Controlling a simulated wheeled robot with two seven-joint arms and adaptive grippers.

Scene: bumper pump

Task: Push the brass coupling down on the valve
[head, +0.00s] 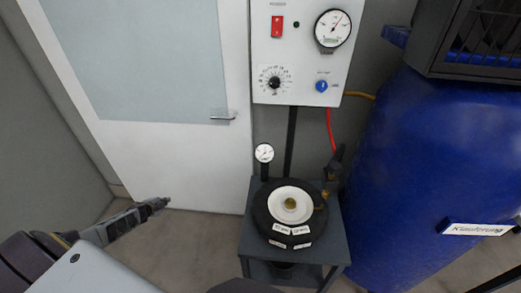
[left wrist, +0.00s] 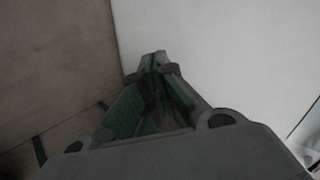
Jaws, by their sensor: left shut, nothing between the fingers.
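A small black wheel (head: 264,224) with a white rim lies flat on a grey stand. A round brass-coloured piece (head: 290,203) sits at its centre. A smaller brass-coloured piece (head: 324,194) shows at the wheel's right edge, below a dark fitting (head: 335,165); I take it for the coupling, but it is too small to tell whether it sits on a valve. My left gripper (head: 163,203) is well to the left of the stand, shut and empty. Its closed fingers (left wrist: 158,62) also show in the left wrist view, against wall and floor.
The grey stand (head: 258,250) carries a small gauge (head: 264,153) at its back left. A white panel (head: 300,85) with a dial and switches hangs behind. A large blue tank (head: 405,160) stands close on the right. Open floor lies between my left gripper and the stand.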

